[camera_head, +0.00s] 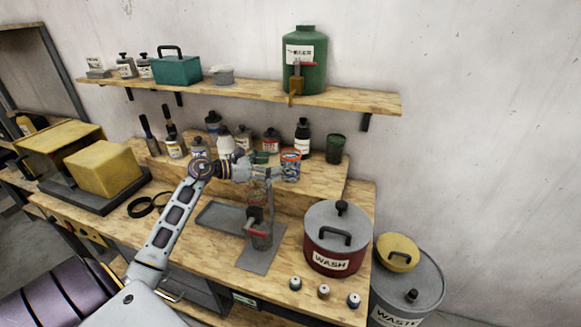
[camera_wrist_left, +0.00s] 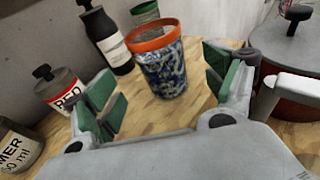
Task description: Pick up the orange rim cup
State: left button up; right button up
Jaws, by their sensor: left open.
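The orange rim cup (camera_wrist_left: 160,65) has a blue and white marbled body. In the left wrist view it stands upright on the wood, between and beyond the green pads of my open left gripper (camera_wrist_left: 160,95). The pads look apart from it on both sides. In the head view the cup (camera_head: 290,167) stands on the raised bench step, with my left gripper (camera_head: 272,174) just left of it. My right gripper is not in view.
A black bottle (camera_head: 303,138) and a dark green cup (camera_head: 335,148) stand close behind the orange rim cup. Several bottles line the step to the left. A red WASH pot (camera_head: 338,238) stands at the right front. A shelf (camera_head: 350,99) runs above.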

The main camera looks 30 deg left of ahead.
aim_at(282, 164)
pick_arm(q)
jog(key=shift+x, duration=1.1)
jog(key=shift+p+x, duration=0.5)
jog(key=shift+x, duration=0.85)
jog(key=shift+p+x, duration=0.3)
jog(key=shift+x, duration=1.15)
jog(key=shift+c, duration=0.5)
jog(key=c, duration=1.4)
jog(key=shift+r, duration=0.1)
